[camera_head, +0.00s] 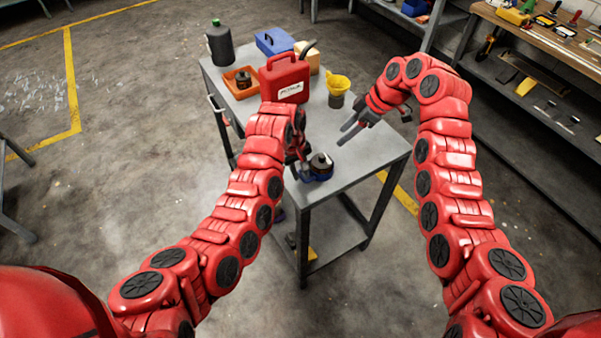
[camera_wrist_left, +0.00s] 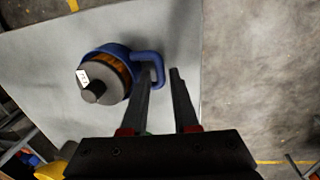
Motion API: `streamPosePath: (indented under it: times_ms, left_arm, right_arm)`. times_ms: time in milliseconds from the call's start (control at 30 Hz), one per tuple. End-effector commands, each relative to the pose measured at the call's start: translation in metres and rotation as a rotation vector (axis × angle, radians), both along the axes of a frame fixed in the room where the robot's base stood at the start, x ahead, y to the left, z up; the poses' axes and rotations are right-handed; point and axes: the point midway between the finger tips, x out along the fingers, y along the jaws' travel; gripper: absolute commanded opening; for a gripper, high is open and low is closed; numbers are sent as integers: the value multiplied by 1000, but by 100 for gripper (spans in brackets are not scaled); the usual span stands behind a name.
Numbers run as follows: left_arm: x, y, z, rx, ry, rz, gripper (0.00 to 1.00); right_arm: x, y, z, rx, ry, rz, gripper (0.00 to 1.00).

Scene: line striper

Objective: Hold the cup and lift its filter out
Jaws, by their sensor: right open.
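The blue cup (camera_head: 318,176) stands on the near end of the grey cart top, and it also shows in the left wrist view (camera_wrist_left: 88,54). Its dark round filter (camera_head: 320,161) sits in the cup, with a knob on top, a white label and an amber band (camera_wrist_left: 104,82). My left gripper (camera_wrist_left: 162,75) is open at the cup's blue handle (camera_wrist_left: 160,62). One finger appears within the handle loop and the other outside it, with a gap on the outer side. My right gripper (camera_head: 350,132) is open and empty above the cart, behind and right of the cup.
On the cart (camera_head: 375,150) stand a red jerry can (camera_head: 285,80), a yellow funnel on a container (camera_head: 338,84), an orange tray (camera_head: 243,82), a dark bottle (camera_head: 220,44) and a blue box (camera_head: 274,41). The top right of the cup is clear. A workbench (camera_head: 545,35) stands at right.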

Motion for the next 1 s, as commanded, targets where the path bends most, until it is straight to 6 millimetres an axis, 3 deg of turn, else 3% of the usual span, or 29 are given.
streamPosePath:
  times_ms: [200, 467, 633, 867, 900, 1000]
  left_arm:
    - [1, -2, -13, 0, 0, 1, 28]
    - [1, -2, -14, -1, 0, 1, 28]
    - [1, -2, -14, -1, 0, 1, 0]
    - [1, -2, -14, -1, 0, 1, 0]
    - [1, -2, -14, -1, 0, 1, 0]
    - [1, -2, -13, -1, 0, 1, 0]
  right_arm:
    - [0, 0, 0, 0, 0, 0, 50]
    - [0, 0, 0, 0, 0, 0, 50]
    - [0, 0, 0, 0, 0, 0, 50]
    - [0, 0, 0, 0, 0, 0, 50]
    - [0, 0, 0, -1, 0, 0, 55]
    - [1, 3, -1, -16, 5, 1, 55]
